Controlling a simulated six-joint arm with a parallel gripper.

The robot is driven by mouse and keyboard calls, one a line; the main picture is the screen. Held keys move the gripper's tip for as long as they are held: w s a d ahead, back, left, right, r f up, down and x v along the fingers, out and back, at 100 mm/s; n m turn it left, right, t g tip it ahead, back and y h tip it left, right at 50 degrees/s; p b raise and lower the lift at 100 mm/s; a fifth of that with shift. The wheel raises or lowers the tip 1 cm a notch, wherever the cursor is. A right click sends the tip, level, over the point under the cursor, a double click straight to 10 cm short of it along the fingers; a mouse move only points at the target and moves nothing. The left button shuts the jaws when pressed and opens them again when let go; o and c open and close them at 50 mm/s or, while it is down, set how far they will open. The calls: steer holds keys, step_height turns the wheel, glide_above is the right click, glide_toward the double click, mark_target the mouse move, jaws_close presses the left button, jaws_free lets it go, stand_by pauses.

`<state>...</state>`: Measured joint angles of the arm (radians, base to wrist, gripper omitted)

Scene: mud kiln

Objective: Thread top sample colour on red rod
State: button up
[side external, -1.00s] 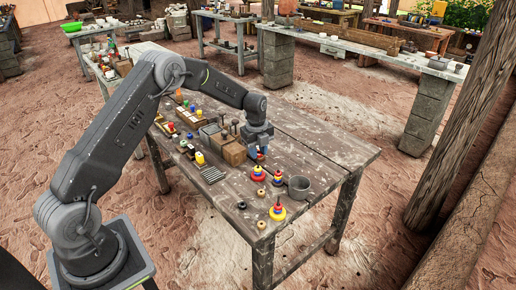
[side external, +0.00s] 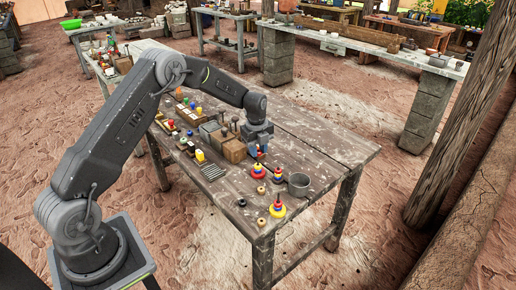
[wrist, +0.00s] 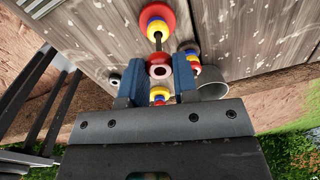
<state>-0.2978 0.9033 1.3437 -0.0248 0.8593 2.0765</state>
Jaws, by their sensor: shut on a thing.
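My gripper (wrist: 158,82) is shut on a red ring (wrist: 158,67), which sits between its blue fingertips with its hole visible. In the side external view, my gripper (side external: 259,152) hangs just above a red-based rod stand (side external: 258,175). In the wrist view, that stand (wrist: 170,17) carries yellow and blue rings, and its dark rod (wrist: 158,42) reaches towards the held ring. I cannot tell whether the rod tip is in the hole. Another stack with coloured rings (side external: 278,210) stands on a yellow base near the table's front edge.
A grey cup (side external: 299,187) stands right of the red-based stand, with another small coloured stack (side external: 278,176) beside it. Loose rings, including a dark one (side external: 242,204) and a yellow one (side external: 261,223), lie nearby. The table's right side is clear.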

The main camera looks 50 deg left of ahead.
steer(key=shift+f, duration=1.35)
stand_by(1.2)
steer(key=o, duration=1.3)
steer(key=shift+o, duration=0.2)
steer(key=shift+r, duration=3.55)
